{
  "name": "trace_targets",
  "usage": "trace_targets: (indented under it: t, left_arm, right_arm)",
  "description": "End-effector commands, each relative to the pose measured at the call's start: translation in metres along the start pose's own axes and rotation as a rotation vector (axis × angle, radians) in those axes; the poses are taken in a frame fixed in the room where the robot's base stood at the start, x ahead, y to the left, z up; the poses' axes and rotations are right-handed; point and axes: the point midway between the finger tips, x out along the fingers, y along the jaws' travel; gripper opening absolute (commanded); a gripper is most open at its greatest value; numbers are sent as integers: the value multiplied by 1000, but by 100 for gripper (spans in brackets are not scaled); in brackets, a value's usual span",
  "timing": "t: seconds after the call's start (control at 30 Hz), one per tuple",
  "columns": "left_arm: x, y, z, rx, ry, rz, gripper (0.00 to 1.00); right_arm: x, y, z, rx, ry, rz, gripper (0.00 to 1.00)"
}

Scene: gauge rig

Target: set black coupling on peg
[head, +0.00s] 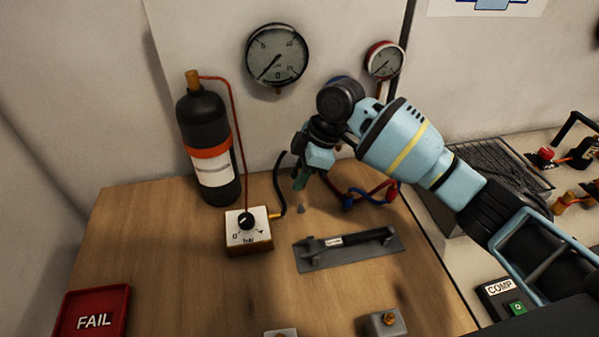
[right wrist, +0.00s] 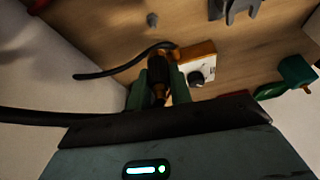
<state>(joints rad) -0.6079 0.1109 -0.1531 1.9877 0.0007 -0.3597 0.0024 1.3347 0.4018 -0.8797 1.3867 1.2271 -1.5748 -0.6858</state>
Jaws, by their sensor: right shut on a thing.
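My right gripper (head: 301,181) is above the wooden table, pointing down behind the wrench tray. In the right wrist view its green fingers (right wrist: 158,92) are shut on a dark piece with a brownish end, the black coupling (right wrist: 158,72). In the head view the coupling is too small and hidden to make out clearly. My left gripper is not in view.
A dial box (head: 248,232) with a black hose (head: 281,185) stands left of the gripper, before a black cylinder (head: 207,140). A wrench (head: 340,241) lies on a grey tray (head: 311,265) in front. A red FAIL tray (head: 93,298) is front left. Gauges (head: 277,54) hang behind.

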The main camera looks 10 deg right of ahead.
Motion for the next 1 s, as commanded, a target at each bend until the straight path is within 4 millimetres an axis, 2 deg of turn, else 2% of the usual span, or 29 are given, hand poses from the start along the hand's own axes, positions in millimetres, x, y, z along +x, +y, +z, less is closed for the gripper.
trace_targets:
  t: [0.27,0.8,1.0]
  left_arm:
    - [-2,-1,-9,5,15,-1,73]
    - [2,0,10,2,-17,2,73]
    - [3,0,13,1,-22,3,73]
  right_arm:
    - [-3,0,-1,0,5,3,0]
    - [40,0,16,3,5,-2,0]
    - [47,0,20,2,4,0,0]
